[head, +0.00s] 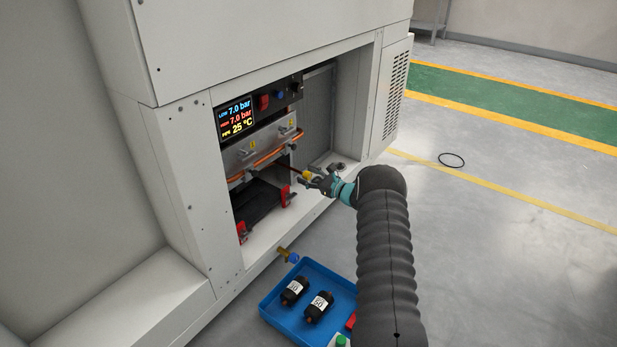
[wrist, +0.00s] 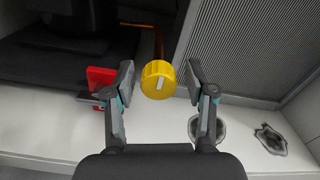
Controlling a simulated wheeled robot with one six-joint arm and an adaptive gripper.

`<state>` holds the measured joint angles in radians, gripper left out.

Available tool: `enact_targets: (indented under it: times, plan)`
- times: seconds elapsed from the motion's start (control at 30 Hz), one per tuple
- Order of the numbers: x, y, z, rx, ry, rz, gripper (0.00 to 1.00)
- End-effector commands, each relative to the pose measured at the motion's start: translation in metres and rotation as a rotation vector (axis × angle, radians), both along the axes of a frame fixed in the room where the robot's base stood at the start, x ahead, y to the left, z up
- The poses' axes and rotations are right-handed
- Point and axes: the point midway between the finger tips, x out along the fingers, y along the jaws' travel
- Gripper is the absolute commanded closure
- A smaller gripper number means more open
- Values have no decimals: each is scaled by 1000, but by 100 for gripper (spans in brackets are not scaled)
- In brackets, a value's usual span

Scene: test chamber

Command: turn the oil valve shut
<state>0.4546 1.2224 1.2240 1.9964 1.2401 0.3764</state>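The yellow valve knob (wrist: 158,79), with a white line on its face, sits between the two fingers of my gripper (wrist: 160,84) in the wrist view. In the head view the yellow knob (head: 306,175) is inside the cabinet opening, just beyond the tip of my gripper (head: 312,181). I cannot tell from the label-free knob alone that it is the oil valve.
The cabinet's display (head: 236,118) reads 7.0 bar twice and 25 °C. Red clamps (head: 288,195) and orange piping (head: 265,157) are left of the gripper. A blue tray (head: 272,306) with black canisters stands on the floor. A black ring (head: 451,160) lies on open floor.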

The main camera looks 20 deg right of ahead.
Motion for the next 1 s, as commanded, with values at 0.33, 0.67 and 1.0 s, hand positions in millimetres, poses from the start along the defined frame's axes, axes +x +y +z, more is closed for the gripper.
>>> enact_targets:
  times: [0.33, 0.67, 1.0]
  plan:
    - [-4, -2, -1, -1, 1, 1, 43]
    - [-49, -33, 0, 1, 3, -1, 43]
    - [-92, -62, -1, 0, 1, -1, 43]
